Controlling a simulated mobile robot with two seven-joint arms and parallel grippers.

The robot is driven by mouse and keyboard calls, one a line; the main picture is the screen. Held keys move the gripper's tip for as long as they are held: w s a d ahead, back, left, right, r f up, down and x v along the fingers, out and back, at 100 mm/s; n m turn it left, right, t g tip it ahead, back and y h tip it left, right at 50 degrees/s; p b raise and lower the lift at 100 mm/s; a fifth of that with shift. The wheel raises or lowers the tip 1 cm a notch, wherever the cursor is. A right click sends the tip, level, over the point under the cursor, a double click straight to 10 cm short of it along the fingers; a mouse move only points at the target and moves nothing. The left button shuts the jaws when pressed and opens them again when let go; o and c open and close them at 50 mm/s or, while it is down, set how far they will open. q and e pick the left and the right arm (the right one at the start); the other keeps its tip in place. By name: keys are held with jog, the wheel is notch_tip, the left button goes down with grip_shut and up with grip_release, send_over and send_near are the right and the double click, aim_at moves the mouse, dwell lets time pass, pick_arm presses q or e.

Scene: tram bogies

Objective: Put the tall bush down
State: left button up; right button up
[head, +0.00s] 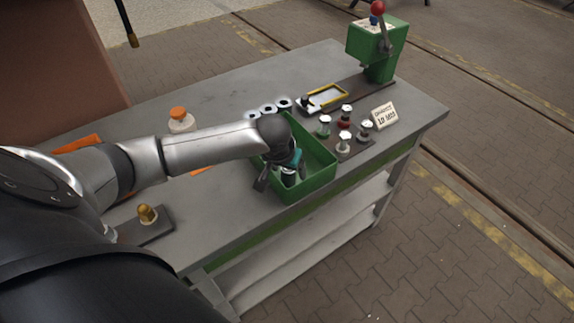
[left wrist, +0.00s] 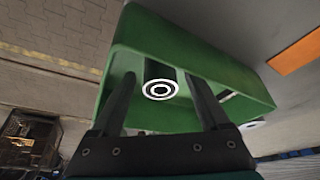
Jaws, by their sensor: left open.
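The tall bush (left wrist: 160,88), a dark cylinder with a white ringed end, is in the green box (left wrist: 222,70). In the left wrist view it sits between my left gripper's (left wrist: 162,80) two spread fingers, with visible gaps to both. In the head view my left gripper (head: 281,174) is low in the green box (head: 318,178), and the bush (head: 289,177) shows partly beneath it. The gripper hides part of the bush and box floor, so I cannot tell whether the bush's lower end touches the floor. My right gripper is out of view.
Several bushes (head: 268,109) lie behind the box. To its right are a board with several white-topped posts (head: 344,143), a sign (head: 384,116), a yellow-framed tray (head: 328,95) and a green lever press (head: 377,50). An orange-capped bottle (head: 181,121) stands behind my left arm.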

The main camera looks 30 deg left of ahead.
pick_arm(q)
jog(key=p+v, duration=0.2)
jog(key=v, duration=1)
jog(key=shift+r, duration=0.2)
jog(key=shift+w, duration=0.1)
jog(key=s+d+f+m+h, duration=0.1)
jog(key=s+d+f+m, duration=0.15)
jog(key=s+d, duration=0.2)
jog(key=s+d+f+m+h, duration=0.1)
jog(key=s+d+f, duration=0.2)
jog(key=d, duration=0.3)
jog(key=s+f+g, duration=0.1)
jog(key=s+f, duration=0.1)
jog(key=s, duration=0.8)
jog(key=s+f+g+y+b, duration=0.1)
jog(key=s+f+b, duration=0.15)
jog(key=f, duration=1.25)
jog(key=s+f+b, duration=0.1)
jog(key=f+b, duration=0.3)
jog(key=f, duration=1.1)
jog(key=s+a+f+b, duration=0.1)
jog(key=s+f+b, duration=0.1)
jog(key=s+f, duration=0.5)
jog(key=s+a+f+m+g+b, duration=0.1)
jog(key=s+f+b, duration=0.2)
jog(key=s+f, duration=0.4)
notch_tip(320, 180, down, 4)
jog(key=shift+s+a+f+g+b, duration=0.1)
jog(key=shift+s+a+g+b, duration=0.05)
jog(key=shift+a+g+b, duration=0.2)
